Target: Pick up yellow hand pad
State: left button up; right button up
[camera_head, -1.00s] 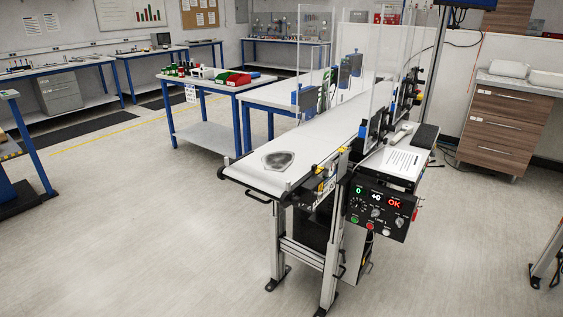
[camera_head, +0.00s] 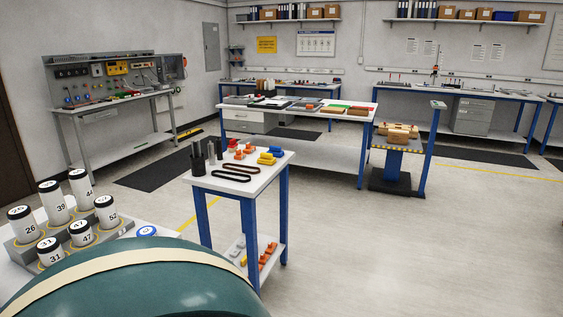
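Small yellow pieces (camera_head: 266,158) lie on the white top of a small blue-legged table (camera_head: 225,183), near its right side. They are too small to tell whether one is a hand pad. More yellow sits nearby, close to orange and blue pieces (camera_head: 274,150). Neither of my grippers is in view.
A large dark teal rounded thing with a cream band (camera_head: 135,285) fills the bottom left. Numbered white canisters (camera_head: 52,194) stand behind it. A longer table (camera_head: 300,112), a wall bench (camera_head: 110,105) and a small cart (camera_head: 398,150) stand farther back. Floor on the right is clear.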

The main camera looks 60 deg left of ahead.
aim_at(269, 160)
jog(key=u, duration=2.05)
jog(key=i+u, duration=0.1)
jog(key=u, duration=0.25)
jog(key=l+u, duration=0.1)
jog(key=u, duration=0.2)
jog(key=i+l+u, duration=0.1)
jog(key=u, duration=0.25)
jog(key=i+l+u, duration=0.2)
jog(key=l+u, duration=0.25)
jog(key=l, duration=0.2)
jog(key=i+l+u, duration=0.2)
jog(key=l, duration=0.15)
jog(key=i+l+u, duration=0.2)
jog(key=l, duration=0.9)
jog(key=l+u, duration=0.2)
jog(key=l, duration=0.9)
